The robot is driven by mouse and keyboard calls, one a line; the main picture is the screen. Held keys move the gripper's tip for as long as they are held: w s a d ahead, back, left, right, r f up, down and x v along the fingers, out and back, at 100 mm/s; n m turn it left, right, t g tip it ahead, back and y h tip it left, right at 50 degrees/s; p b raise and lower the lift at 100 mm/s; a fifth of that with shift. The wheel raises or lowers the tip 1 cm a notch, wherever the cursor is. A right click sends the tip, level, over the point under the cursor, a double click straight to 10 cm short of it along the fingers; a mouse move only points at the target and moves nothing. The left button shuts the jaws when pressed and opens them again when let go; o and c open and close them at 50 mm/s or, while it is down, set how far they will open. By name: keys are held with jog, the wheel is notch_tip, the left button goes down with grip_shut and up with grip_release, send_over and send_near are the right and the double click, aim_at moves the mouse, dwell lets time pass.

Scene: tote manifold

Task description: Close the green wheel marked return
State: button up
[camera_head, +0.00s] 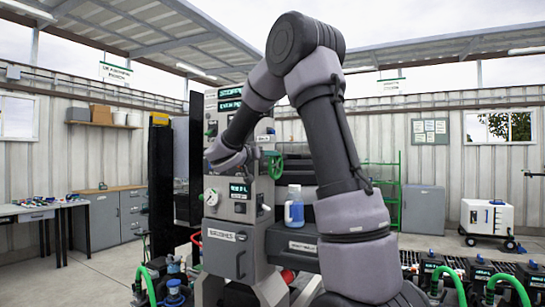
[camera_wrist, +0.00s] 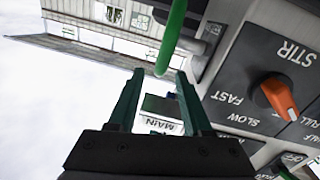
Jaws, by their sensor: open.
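A green wheel (camera_head: 275,166) stands out from the right side of the grey control panel in the head view. No "return" mark is legible on it. In the wrist view, a green curved bar (camera_wrist: 173,32), like part of a wheel rim, comes down from the top edge. I cannot tell whether it belongs to that same wheel. My gripper (camera_wrist: 158,78) is open, with its two green fingers apart. The bar's lower end shows at the fingertips, between them in the picture; contact is unclear. A label reading MAIN (camera_wrist: 170,125) shows between the fingers. In the head view my fingers are hidden.
An orange knob (camera_wrist: 280,97) marked STIR, SLOW and FAST sits right of my fingers. On the panel are a pressure gauge (camera_head: 211,197) and screens. A blue bottle (camera_head: 294,207) stands right of the panel. Green hoses (camera_head: 451,280) and pumps line the front right.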

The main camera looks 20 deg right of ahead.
jog(key=shift+x, duration=1.85)
grip_shut()
jog(key=shift+w+d+r+g+y, duration=0.1)
jog(key=shift+d+r+g+y, duration=0.15)
jog(key=shift+g+y, duration=0.25)
jog(key=shift+w+d+g+y, duration=0.25)
jog(key=shift+g+y, duration=0.25)
jog(key=shift+y, duration=0.3)
